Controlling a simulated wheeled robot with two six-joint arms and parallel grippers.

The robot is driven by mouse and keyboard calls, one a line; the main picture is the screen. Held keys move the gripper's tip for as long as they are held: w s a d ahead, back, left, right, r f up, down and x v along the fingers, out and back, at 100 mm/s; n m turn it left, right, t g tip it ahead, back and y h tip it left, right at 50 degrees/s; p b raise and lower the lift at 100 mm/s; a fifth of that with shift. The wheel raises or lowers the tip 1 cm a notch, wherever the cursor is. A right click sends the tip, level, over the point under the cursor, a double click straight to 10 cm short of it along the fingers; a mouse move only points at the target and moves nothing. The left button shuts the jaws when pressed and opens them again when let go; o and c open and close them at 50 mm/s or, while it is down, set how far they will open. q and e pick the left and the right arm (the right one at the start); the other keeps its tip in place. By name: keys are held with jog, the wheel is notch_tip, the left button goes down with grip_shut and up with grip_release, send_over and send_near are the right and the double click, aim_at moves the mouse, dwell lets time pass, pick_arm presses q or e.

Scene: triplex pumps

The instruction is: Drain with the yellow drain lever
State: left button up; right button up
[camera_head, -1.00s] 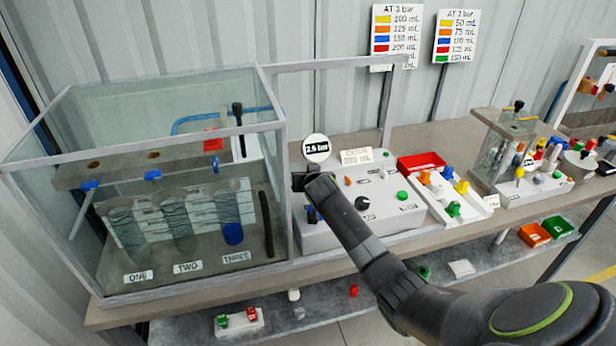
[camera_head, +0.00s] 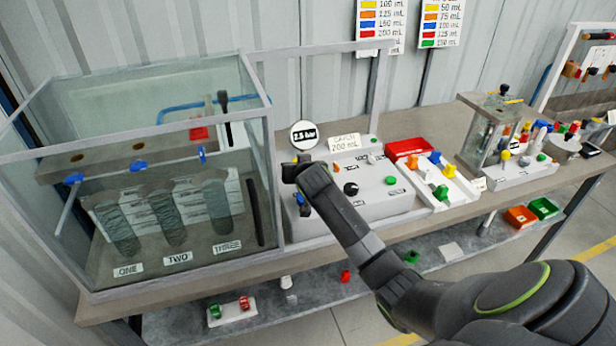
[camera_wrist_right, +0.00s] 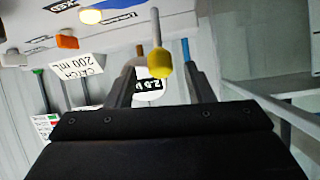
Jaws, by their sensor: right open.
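The yellow drain lever shows in the right wrist view as a rod with a yellow ball knob (camera_wrist_right: 159,63). The knob appears between the two fingers of my right gripper (camera_wrist_right: 162,85), which are apart. I cannot tell whether either finger touches it. In the head view my right gripper (camera_head: 296,172) is at the left part of the grey control box (camera_head: 372,205) and hides the lever. The glass tank (camera_head: 130,130) stands to the left, with tubes labelled ONE, TWO and THREE. My left gripper is not in view.
A round pressure gauge (camera_head: 303,135), seeming to read 2.5 bar, stands just behind my right gripper. A "CATCH 200 mL" card (camera_head: 344,142) is beside it. A red tray (camera_head: 409,148) and a white tray (camera_head: 440,185) of coloured parts lie right of the box.

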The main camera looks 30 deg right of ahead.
jog(key=b+v, duration=0.1)
jog(key=v, duration=1.2)
jog(key=shift+s+a, duration=0.15)
jog(key=shift+s, duration=0.05)
jog(key=s+f+n+g, duration=0.2)
jog(key=s+f+g, duration=0.2)
jog(key=s+f, duration=0.85)
jog(key=s+a+f+n+g+y, duration=0.1)
jog(key=s+f+g, duration=0.15)
jog(key=s, duration=0.85)
jog(key=s+a+f+n+g+y, duration=0.15)
jog(key=s+f, duration=0.25)
jog(key=s, duration=0.7)
notch_tip(320, 180, down, 25)
jog(key=d+g+b, duration=0.1)
jog(key=g, duration=0.1)
jog(key=s+f, duration=1.4)
jog(key=f, duration=0.2)
jog(key=shift+s+a+g+b, duration=0.2)
jog(key=shift+a+g+b, duration=0.2)
jog(key=shift+a, duration=0.05)
